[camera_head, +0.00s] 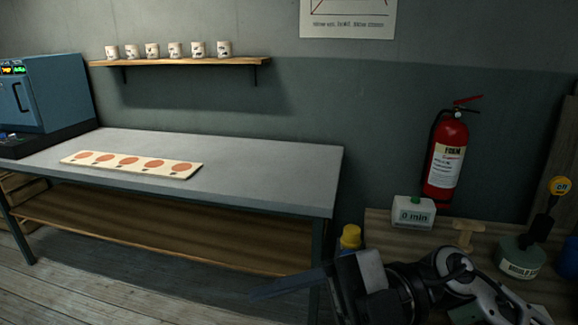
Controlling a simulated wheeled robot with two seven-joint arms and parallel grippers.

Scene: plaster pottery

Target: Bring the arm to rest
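My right arm comes in from the lower right corner. Its gripper (275,288) points left, in front of the right end of the grey table (270,165) and below its top. Its dark fingers show edge-on, so I cannot tell whether they are apart or together. I see nothing held in it. My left arm and gripper are not in view.
A wooden bench (390,240) at the right bears a white timer box (413,213), a green container (518,258) and a yellow-capped bottle (350,238) near my gripper. A red extinguisher (445,160) hangs behind. The table holds a spotted board (130,164) and a blue machine (50,95). Several cups (172,50) line a shelf (185,62).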

